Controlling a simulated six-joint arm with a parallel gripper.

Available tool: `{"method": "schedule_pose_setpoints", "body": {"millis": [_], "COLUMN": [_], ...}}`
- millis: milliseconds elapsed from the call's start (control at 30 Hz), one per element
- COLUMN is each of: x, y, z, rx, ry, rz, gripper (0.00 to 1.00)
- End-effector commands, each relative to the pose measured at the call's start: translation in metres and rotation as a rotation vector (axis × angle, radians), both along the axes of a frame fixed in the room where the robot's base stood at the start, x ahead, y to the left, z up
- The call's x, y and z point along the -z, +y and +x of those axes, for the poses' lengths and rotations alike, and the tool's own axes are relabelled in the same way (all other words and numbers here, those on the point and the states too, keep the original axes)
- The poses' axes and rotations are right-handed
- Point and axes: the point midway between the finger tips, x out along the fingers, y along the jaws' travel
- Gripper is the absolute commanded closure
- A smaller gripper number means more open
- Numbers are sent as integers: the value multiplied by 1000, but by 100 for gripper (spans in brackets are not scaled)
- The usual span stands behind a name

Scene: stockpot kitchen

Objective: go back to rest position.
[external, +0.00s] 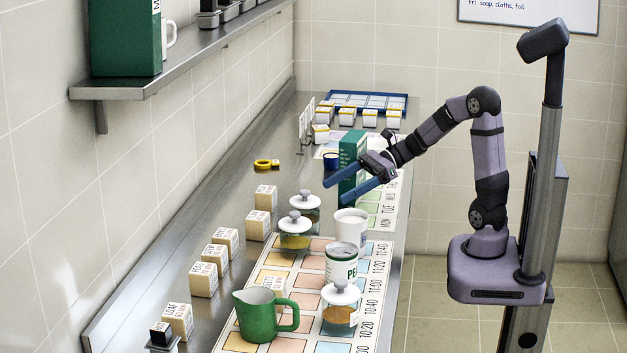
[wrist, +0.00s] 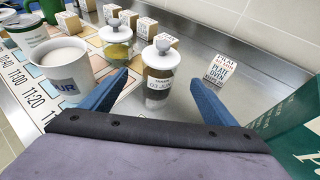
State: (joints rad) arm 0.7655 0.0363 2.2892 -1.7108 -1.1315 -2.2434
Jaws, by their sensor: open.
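My gripper (external: 335,185) has blue fingers spread apart and holds nothing. In the external view it is above the far half of the steel counter, and its fingers overlap the green carton (external: 353,165) in the picture. In the wrist view, my gripper (wrist: 152,95) points toward a lidded jar with dark contents (wrist: 158,85), with a finger on either side in the picture. I cannot tell how far the jar is from the fingertips. The carton (wrist: 300,120) stands at the right, beside the right finger.
A white cup (external: 350,232), a labelled can (external: 342,262), lidded jars and a green jug (external: 262,315) stand around the printed time mat (external: 285,260). Several small label blocks (external: 228,240) line the counter. A yellow tape roll (external: 266,163) lies near the wall. A shelf (external: 185,65) overhangs at left.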

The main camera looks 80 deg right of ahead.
Motion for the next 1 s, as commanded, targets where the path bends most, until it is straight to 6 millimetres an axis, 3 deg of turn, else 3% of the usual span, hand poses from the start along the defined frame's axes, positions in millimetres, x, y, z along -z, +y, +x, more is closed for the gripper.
{"method": "schedule_pose_setpoints", "body": {"millis": [267,500,633,767,867,1000], "x": [-10,-25,-23,-11,4,24], "y": [2,-26,-40,-44,-36,-8], "z": [16,46,44,23,-8,-65], "rx": [166,653,970,1333,1636,2077], "ry": [117,280,380,491,571,645], "rz": [139,528,817,1152,1410,1712], "gripper": [19,19,19,19,19,19]}}
